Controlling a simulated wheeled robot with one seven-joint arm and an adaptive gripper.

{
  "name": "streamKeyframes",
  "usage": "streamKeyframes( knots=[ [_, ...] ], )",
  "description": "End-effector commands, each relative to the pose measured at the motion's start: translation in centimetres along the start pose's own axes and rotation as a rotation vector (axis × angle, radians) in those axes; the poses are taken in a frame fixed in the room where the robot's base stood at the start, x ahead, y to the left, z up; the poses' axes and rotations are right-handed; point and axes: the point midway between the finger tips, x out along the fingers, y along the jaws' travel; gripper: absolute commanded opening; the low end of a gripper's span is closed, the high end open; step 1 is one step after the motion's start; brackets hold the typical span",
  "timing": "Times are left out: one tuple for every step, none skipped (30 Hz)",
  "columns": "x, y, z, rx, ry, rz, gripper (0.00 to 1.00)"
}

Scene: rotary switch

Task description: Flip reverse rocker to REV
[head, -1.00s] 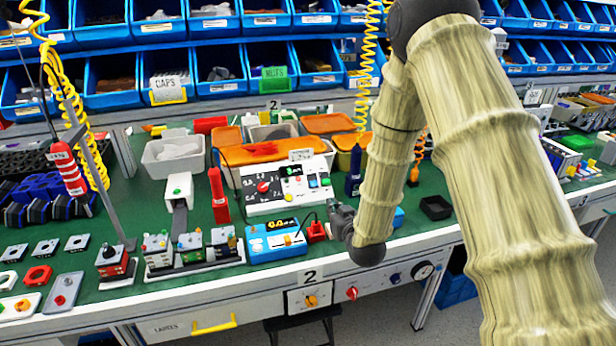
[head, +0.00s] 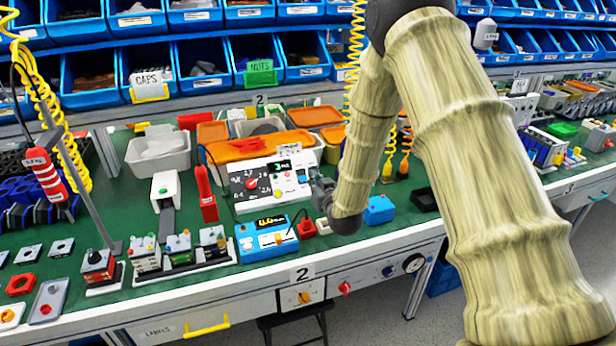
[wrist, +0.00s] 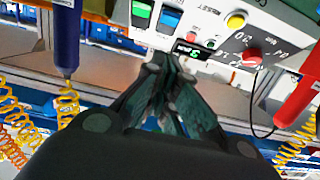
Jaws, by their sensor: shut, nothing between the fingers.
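The white control panel (head: 243,203) stands on the green bench with a red rotary knob (head: 251,183), buttons and a small display (head: 282,166). My gripper (head: 321,190) is at its right end and hides part of it in the head view. In the wrist view, the panel is upside down at the top. A green rocker (wrist: 142,9) and a blue rocker (wrist: 170,20) show there, near the green-lit display (wrist: 191,50). I cannot read which is the reverse rocker, or its position. My gripper (wrist: 170,68) is shut and empty, its tips just short of the panel edge; contact cannot be told.
A blue meter (head: 266,241) and a red block (head: 306,227) stand in front of the panel. A blue box (head: 379,210) and black tray (head: 424,199) lie to the right.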

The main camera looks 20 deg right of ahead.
Motion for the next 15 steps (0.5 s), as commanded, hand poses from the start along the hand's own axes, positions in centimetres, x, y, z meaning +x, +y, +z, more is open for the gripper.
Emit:
streamKeyframes(
  knots=[
    [0.8, 0.0, -0.2, 0.0, 0.0, 0.0, 0.0],
    [1.4, 0.0, -0.2, 0.0, 0.001, 0.001, 0.0],
    [2.0, 0.1, -0.1, 0.0, 0.001, 0.001, 0.0],
    [2.5, 0.1, -0.1, 0.0, 0.001, 0.001, 0.0],
    [3.0, 0.1, -0.1, 0.0, 0.0, 0.002, 0.0],
    [3.6, 0.2, -0.2, 0.0, 0.001, 0.002, 0.0],
    [4.1, 0.2, -0.1, 0.0, 0.001, 0.002, 0.0],
    [4.6, 0.2, -0.1, 0.0, 0.001, 0.002, 0.0],
    [5.2, 0.2, -0.1, 0.0, 0.0, 0.002, 0.0],
    [5.7, 0.2, 0.0, 0.0, 0.0, 0.003, 0.0],
    [5.8, 0.2, 0.4, 0.0, -0.002, 0.003, 0.0],
    [6.1, 0.2, 0.8, 0.0, -0.003, 0.003, 0.0],
    [6.3, 0.2, 1.0, 0.0, -0.002, 0.003, 0.0],
    [6.5, 0.2, 1.2, 0.0, -0.001, 0.003, 0.0],
    [6.8, 0.3, 1.5, 0.0, -0.002, 0.003, 0.0]
  ],
)
